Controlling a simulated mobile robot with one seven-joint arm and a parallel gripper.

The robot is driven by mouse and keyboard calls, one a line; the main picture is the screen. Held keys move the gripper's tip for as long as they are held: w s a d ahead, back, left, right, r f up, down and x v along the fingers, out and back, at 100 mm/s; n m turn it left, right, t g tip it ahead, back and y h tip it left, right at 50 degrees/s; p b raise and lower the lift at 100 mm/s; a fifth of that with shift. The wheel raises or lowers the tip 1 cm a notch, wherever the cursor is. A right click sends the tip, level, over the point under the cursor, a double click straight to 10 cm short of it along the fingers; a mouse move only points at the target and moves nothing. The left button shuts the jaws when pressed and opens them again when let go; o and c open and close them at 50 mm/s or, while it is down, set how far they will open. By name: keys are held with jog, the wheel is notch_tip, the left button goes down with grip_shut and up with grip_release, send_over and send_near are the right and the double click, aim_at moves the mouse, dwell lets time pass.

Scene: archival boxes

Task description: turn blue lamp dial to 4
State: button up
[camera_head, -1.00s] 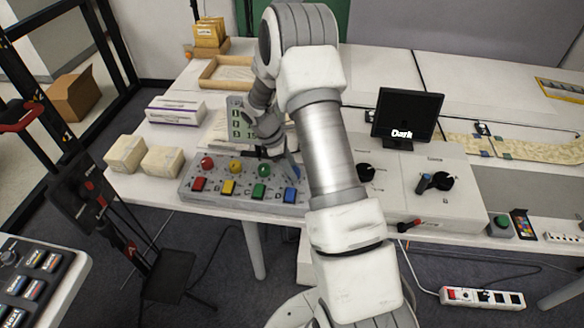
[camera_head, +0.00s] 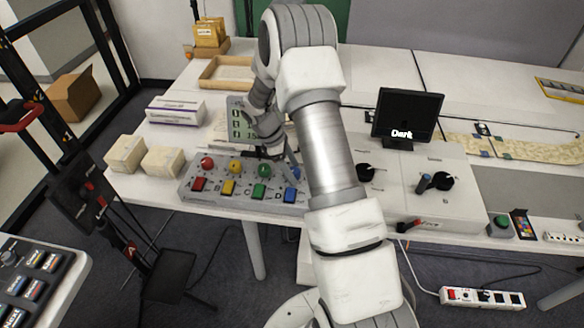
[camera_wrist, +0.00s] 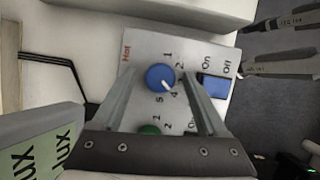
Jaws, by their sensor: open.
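The blue lamp dial (camera_wrist: 159,77) is in the wrist view, on a light panel with numbers around it. Its white pointer mark faces lower right, close to the printed 4. My gripper (camera_wrist: 159,68) is open, with one finger on each side of the dial; I cannot tell whether either finger touches it. In the head view my gripper (camera_head: 282,155) is over the right end of the lamp panel (camera_head: 225,198), where my arm and fingers largely hide the blue dial. The blue switch (camera_wrist: 215,87) sits right of the dial; it also shows in the head view (camera_head: 290,195).
A green dial (camera_wrist: 149,130) is partly hidden by my gripper's base. Red (camera_head: 207,163) and yellow (camera_head: 235,166) dials stand farther left on the panel. A green display (camera_head: 240,120) stands behind it. A box with black knobs (camera_head: 440,181) is to the right.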

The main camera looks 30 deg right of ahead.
jog(key=shift+r, duration=0.1)
jog(key=p+v, duration=0.1)
jog(key=v, duration=1.6)
jog(key=shift+a, duration=0.2)
jog(key=shift+r, duration=0.15)
jog(key=s+a+r+m+t+y, duration=0.1)
jog(key=s+a+r+m+t, duration=0.15)
jog(key=s+r, duration=0.35)
jog(key=s+a+r+m+t, duration=0.1)
jog(key=s+r+m, duration=0.3)
jog(key=r, duration=0.5)
jog(key=s+a+r+m+t+y, duration=0.1)
jog(key=s+a+m+t, duration=0.1)
jog(key=s, duration=0.7)
jog(key=s+a+r+m+t+y+p, duration=0.1)
jog(key=s+a+m+t, duration=0.1)
jog(key=s, duration=0.7)
jog(key=shift+s+r+m+y, duration=0.25)
jog(key=shift+r+m+y, duration=0.15)
jog(key=shift+m, duration=0.45)
jog(key=shift+a, duration=0.25)
